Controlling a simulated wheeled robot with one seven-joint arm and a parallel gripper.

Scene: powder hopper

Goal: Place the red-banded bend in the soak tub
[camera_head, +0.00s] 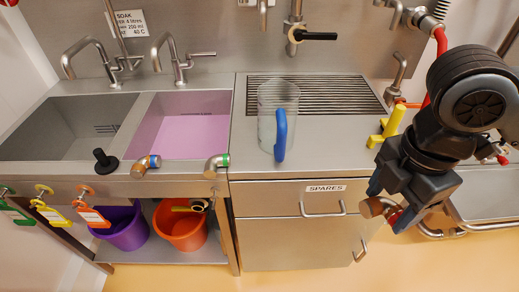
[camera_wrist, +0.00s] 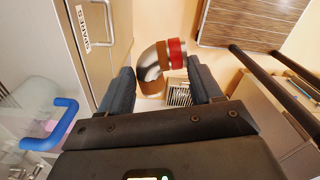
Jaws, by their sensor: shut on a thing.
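My gripper (camera_head: 386,200) is at the right, in front of the counter and right of the spares drawer. It is shut on the red-banded bend (camera_head: 373,207), a short metal elbow. In the wrist view the bend (camera_wrist: 150,68) sits between the fingers of my gripper (camera_wrist: 163,85), with its red band pointing to the upper right. A basin of pink liquid (camera_head: 183,137), in the sink left of centre, lies below and right of a wall sign reading SOAK (camera_head: 130,23). It is far left of my gripper.
A blue-banded bend (camera_head: 146,166), a green-banded bend (camera_head: 216,165) and a black plunger-like stopper (camera_head: 105,161) stand at the sink's front edge. A clear jug with blue handle (camera_head: 279,125) stands between basin and arm. An empty-looking grey basin (camera_head: 60,128), taps and a yellow fitting (camera_head: 387,128) also show.

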